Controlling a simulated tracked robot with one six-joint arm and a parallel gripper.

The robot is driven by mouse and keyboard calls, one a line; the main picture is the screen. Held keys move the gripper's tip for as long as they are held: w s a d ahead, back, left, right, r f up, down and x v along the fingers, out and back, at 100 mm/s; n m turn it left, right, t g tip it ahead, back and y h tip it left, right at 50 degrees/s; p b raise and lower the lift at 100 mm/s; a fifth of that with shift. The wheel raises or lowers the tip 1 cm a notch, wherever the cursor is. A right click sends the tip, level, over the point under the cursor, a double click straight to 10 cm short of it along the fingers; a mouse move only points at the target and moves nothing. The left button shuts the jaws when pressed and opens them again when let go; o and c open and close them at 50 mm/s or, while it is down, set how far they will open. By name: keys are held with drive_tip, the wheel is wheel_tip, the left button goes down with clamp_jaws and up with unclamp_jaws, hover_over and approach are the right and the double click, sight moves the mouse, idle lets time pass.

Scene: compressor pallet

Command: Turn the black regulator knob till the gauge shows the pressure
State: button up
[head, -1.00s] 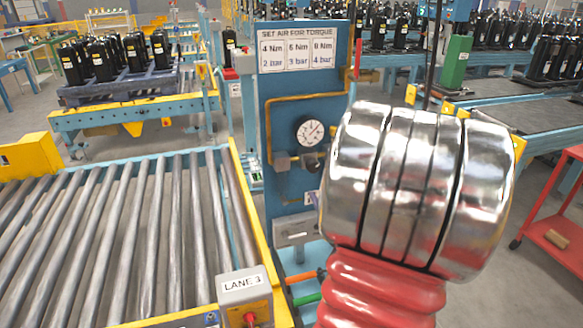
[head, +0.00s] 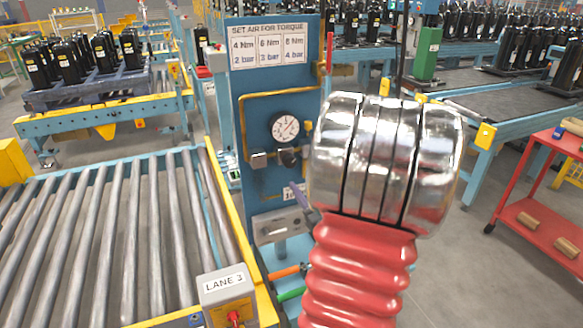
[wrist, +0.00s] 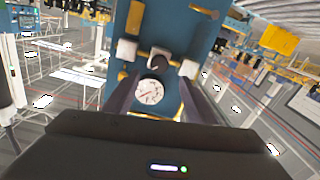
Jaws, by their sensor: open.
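The black regulator knob (head: 289,157) sits on the blue panel (head: 262,190), just below the round white gauge (head: 285,128). The gauge's needle reading is too small to tell. In the wrist view the picture is turned over, and the knob (wrist: 160,62) shows above the gauge (wrist: 149,92). My gripper (wrist: 160,85) is open, its two dark fingers on either side of the gauge and knob in that view, apart from the knob. In the head view my shiny wrist and red sleeve hide most of the gripper; one finger shows at their left edge.
A sign (head: 268,44) on the panel pairs 4 Nm with 2 bar, 6 Nm with 3 bar and a third torque with 4 bar. Yellow pipe (head: 243,115) and a grey fitting (head: 259,160) flank the knob. A roller conveyor (head: 110,235) lies left, a red cart (head: 545,205) right.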

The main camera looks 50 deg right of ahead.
sight(291, 165)
drive_tip(key=x, duration=1)
drive_tip(key=shift+w+d+f, duration=0.1)
drive_tip(key=shift+w+d, duration=0.05)
drive_tip(key=shift+w, duration=0.15)
drive_tip(key=c, duration=1)
drive_tip(key=shift+c, duration=0.2)
